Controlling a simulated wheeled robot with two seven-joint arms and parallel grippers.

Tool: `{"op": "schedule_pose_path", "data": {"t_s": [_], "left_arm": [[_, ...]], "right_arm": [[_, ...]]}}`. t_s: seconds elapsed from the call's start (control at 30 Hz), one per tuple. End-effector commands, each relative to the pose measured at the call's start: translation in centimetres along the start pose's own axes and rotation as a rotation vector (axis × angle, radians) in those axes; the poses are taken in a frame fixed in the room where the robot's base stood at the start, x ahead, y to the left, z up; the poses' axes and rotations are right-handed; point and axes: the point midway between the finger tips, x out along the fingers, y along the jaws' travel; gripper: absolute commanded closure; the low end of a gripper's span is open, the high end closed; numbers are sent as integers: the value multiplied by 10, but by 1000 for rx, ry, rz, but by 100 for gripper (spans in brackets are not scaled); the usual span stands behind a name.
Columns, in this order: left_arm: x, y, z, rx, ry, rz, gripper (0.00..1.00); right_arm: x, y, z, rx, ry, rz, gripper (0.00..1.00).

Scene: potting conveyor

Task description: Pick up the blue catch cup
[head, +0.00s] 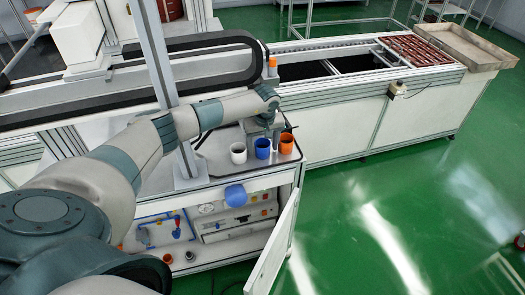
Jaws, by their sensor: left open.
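The blue catch cup (262,150) stands upright on the cabinet top, in the middle of a row. A white cup (238,154) is to its left and an orange cup (286,144) to its right. My left gripper (267,131) points down just behind the blue cup, with its jaws open. It looks empty; I cannot tell whether it touches a cup. My right gripper is not in view.
The cabinet's door (273,250) stands open, showing pipes and fittings inside. A blue rounded part (236,195) sticks out at its front. A grey post (160,75) rises left of the cups. A conveyor (340,70) runs behind.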

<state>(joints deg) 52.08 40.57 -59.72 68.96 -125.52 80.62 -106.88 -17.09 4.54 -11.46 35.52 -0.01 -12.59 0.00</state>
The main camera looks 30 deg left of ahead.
Motion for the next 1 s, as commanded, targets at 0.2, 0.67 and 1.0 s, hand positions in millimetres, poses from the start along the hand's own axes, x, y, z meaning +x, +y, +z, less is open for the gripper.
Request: {"op": "schedule_pose_path", "data": {"t_s": [0.2,0.67,1.0], "left_arm": [[0,0,0,0,0,0,34],[-1,0,0,0,0,0,78],[-13,0,-2,1,1,1,78]], "right_arm": [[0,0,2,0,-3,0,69],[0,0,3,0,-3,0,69],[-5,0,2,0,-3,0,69]]}}
